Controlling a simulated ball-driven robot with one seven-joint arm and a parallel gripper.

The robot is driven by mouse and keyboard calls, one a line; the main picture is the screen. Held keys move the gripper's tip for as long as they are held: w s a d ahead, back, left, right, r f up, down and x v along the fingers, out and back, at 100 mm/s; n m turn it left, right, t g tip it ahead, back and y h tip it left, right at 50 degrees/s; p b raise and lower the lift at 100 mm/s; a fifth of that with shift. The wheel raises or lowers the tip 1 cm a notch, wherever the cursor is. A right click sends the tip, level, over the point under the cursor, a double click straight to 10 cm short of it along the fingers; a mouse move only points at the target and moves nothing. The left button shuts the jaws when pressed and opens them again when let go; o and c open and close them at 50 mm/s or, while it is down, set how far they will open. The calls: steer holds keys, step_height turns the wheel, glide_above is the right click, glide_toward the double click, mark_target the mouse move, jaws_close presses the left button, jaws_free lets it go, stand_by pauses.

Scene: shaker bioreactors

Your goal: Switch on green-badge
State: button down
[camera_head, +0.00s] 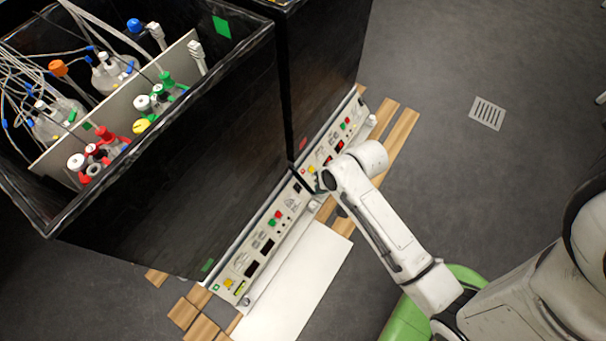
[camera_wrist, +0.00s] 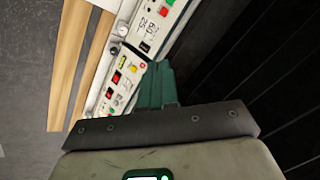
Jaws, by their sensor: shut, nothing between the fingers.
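That switch also shows in the wrist view (camera_wrist: 145,46). My gripper (camera_wrist: 158,72) is shut and empty, its teal fingertips close to this panel end. Whether they touch anything cannot be told.
A second black shaker (camera_head: 325,70) stands beyond, its panel (camera_head: 330,150) showing lit red displays. Bottles and tubing fill the near box. A white board (camera_head: 300,280) and wooden slats (camera_head: 398,135) lie in front. Grey floor with a drain (camera_head: 488,113) is open at right.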

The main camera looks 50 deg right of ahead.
steer(key=w+d+f+m+t+b, duration=0.1)
steer(key=d+f+m+b, duration=0.1)
steer(key=f, duration=0.4)
steer(key=w+d+f+m+t+b, duration=0.1)
steer(key=d+f+m+b, duration=0.2)
steer(key=f+b, duration=0.3)
steer(key=w+d+f+m+t+h+b, duration=0.1)
steer(key=d+f+m+b, duration=0.2)
steer(key=f, duration=0.5)
steer(key=shift+d+f+m+b, duration=0.15)
steer(key=shift+m+b, duration=0.15)
steer(key=shift+b, duration=0.25)
steer(key=b, duration=0.8)
glide_toward(298, 187)
steer(key=x, duration=0.5)
steer(key=shift+s+d+f, duration=0.1)
steer(key=shift+s+f, duration=0.25)
steer(key=shift+w+f+b, duration=0.3)
steer(key=shift+w, duration=0.35)
steer(key=shift+w+r, duration=0.1)
